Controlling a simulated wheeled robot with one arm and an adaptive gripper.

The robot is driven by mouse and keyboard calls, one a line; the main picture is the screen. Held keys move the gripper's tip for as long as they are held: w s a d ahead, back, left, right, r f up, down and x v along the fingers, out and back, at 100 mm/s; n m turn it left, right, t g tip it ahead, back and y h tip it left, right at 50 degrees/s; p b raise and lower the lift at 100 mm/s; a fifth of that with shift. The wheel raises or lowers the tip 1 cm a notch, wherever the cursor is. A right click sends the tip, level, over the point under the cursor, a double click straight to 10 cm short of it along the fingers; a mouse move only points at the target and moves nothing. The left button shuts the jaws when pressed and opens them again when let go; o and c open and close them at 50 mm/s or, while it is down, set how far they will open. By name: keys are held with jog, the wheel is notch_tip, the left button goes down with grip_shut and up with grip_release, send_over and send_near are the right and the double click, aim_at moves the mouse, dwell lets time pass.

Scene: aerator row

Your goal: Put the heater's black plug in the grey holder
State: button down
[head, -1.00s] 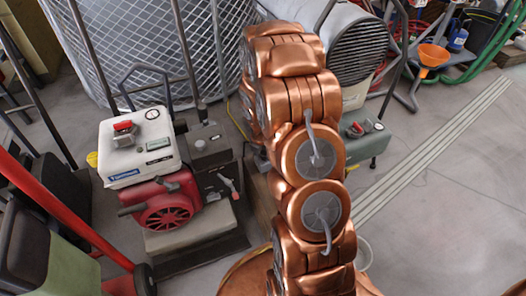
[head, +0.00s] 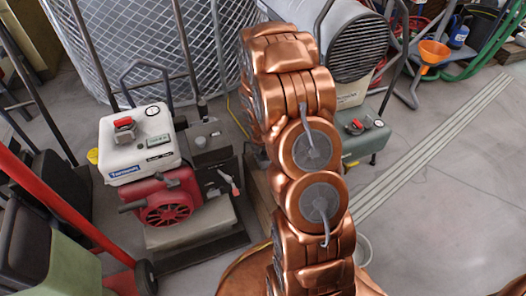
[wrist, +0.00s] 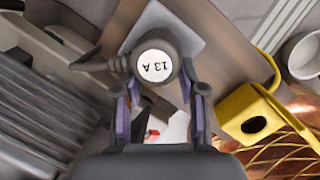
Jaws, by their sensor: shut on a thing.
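My gripper (wrist: 160,78) is shut on the black plug (wrist: 179,50) in the wrist view. The plug's round white face marked "13 A" is turned to the camera, and a dark cord or sleeve runs off its left side. A pale grey square plate (wrist: 186,22) shows behind the plug; I cannot tell whether it is the grey holder, or whether the plug touches it. The heater (head: 357,47), a grey drum with a dark grille, stands at the top of the head view. My arm hides the plug and gripper in the head view.
A white and red engine unit (head: 165,195) stands left of my arm. A yellow bracket with a hole (wrist: 250,112) is close right of my gripper, with a white cup (wrist: 304,56) beyond. An orange funnel (head: 433,52) and hoses lie top right. The right floor is clear.

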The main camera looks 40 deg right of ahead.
jog(key=c, duration=0.6)
grip_release()
jog(key=v, duration=1.2)
jog(key=s+a+r+m+g+p, duration=0.1)
jog(key=s+a+r+m+p, duration=0.6)
jog(key=r+p, duration=0.5)
jog(key=s+a+r+m+g+y+p, duration=0.1)
jog(key=s+a+r+m+p, duration=0.5)
jog(key=s+r+p, duration=0.6)
jog(key=s+a+r+m+g+y+p, duration=0.1)
jog(key=s+a+r+m+p, duration=0.6)
jog(key=r, duration=2.1)
jog(key=shift+s+a+r+m+g+p, duration=0.2)
jog(key=shift+s+m+p, duration=0.6)
jog(key=shift+p, duration=0.45)
jog(key=shift+s+a+r+m+g+p, duration=0.15)
jog(key=shift+s+m+p, duration=0.6)
jog(key=shift+p, duration=0.5)
